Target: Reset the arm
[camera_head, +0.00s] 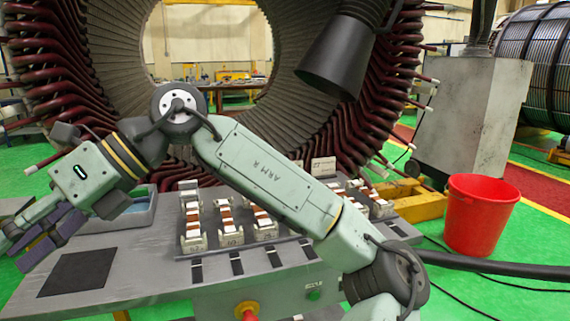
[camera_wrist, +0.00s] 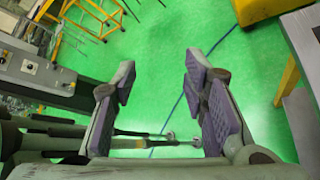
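My arm stretches across the head view from the lower right up to an elbow and down to the left. My gripper (camera_head: 38,238) is at the far left, beyond the left end of the grey table (camera_head: 150,262). In the wrist view my gripper (camera_wrist: 164,105) has its two purple-padded fingers wide apart. Nothing is between them, and green floor shows through the gap.
On the table are a dark square pad (camera_head: 78,273), a blue-grey tray (camera_head: 128,215) partly behind my arm, and rows of labelled blocks (camera_head: 228,222). The large stator (camera_head: 75,70) stands behind. A red bucket (camera_head: 480,215) stands on the floor at right.

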